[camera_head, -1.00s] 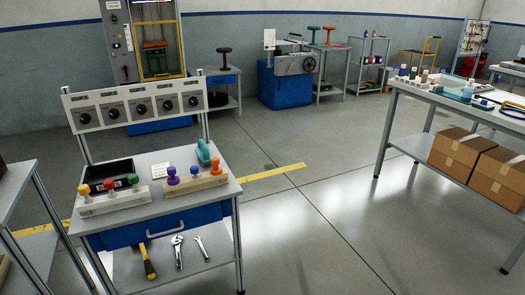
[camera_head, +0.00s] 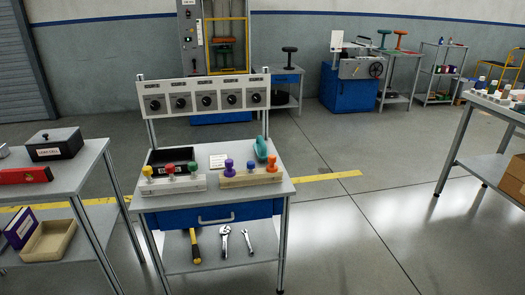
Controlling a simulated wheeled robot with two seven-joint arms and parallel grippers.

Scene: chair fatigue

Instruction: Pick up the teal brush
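A teal object (camera_head: 261,149), which looks like the teal brush, stands at the back right of the small grey workbench (camera_head: 216,201) in the head view. It is just behind a wooden block (camera_head: 237,181) that holds purple and orange knobs. It is small at this distance, so its bristles cannot be made out. Neither of my grippers shows in the view.
A white block with coloured knobs (camera_head: 178,184) and a black tray (camera_head: 157,158) share the bench top. A side table (camera_head: 85,172) stands left. Open floor (camera_head: 350,235) lies right.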

